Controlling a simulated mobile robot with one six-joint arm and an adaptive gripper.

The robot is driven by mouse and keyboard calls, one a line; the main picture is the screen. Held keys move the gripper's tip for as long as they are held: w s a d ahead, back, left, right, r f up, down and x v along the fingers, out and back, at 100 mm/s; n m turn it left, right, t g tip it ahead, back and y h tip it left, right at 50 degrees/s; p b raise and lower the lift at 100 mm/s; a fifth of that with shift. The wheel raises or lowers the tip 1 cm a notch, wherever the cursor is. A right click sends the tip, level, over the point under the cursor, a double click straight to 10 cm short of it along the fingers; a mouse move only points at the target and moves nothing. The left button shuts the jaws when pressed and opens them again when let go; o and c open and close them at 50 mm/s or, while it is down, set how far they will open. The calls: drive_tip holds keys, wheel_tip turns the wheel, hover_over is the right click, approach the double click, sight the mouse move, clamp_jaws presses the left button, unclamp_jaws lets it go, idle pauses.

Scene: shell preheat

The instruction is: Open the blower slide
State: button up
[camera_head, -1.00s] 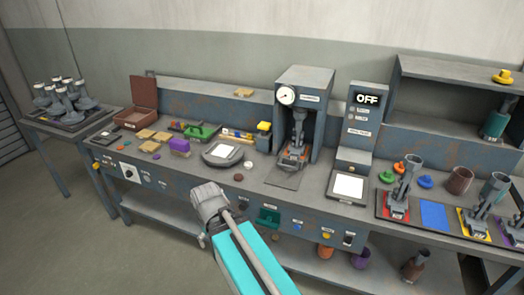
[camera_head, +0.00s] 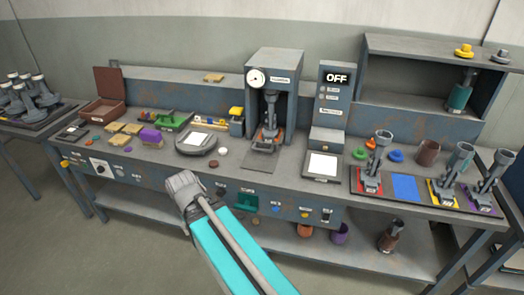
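The bench's front panel carries a row of small labelled controls. A green slide-like part (camera_head: 247,201) sits in this panel near its middle. The labels are too small to read, so I cannot tell for sure which control is the blower slide. My gripper (camera_head: 184,185) appears as the grey end of my teal arm, in front of the panel and left of the green part. I cannot make out its fingers or anything held in it. My arm covers part of the panel and lower shelf.
A press with a round gauge (camera_head: 257,77) and a unit reading OFF (camera_head: 337,77) stand on the bench. Cups in coloured bays stand at the right. A white dial plate (camera_head: 102,168) is at the panel's left. Floor in front is clear at left.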

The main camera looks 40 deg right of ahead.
drive_tip(key=w+d+f+t+h+b, duration=0.25)
drive_tip(key=w+d+f+b, duration=0.2)
drive_tip(key=d, duration=0.35)
drive_tip(key=n+t+h+b, duration=0.65)
drive_tip(key=h+b, duration=0.45)
drive_tip(key=b, duration=0.8)
approach(262, 149)
drive_tip(key=shift+m+t, duration=0.3)
drive_tip(key=shift+m, duration=0.05)
drive_tip(key=s+a, duration=0.1)
drive_tip(key=s+a+f, duration=0.2)
drive_tip(key=shift+s+a, duration=0.2)
drive_tip(key=shift+a, duration=0.1)
drive_tip(key=shift+w+d+n+t+b, duration=0.45)
drive_tip(key=shift+d+n+t+b, duration=0.2)
drive_tip(key=shift+n, duration=0.25)
drive_tip(key=x, duration=1.3)
drive_tip(key=shift+w+d+r, duration=0.2)
drive_tip(key=shift+d, duration=0.1)
drive_tip(key=shift+c, duration=0.2)
clamp_jaws()
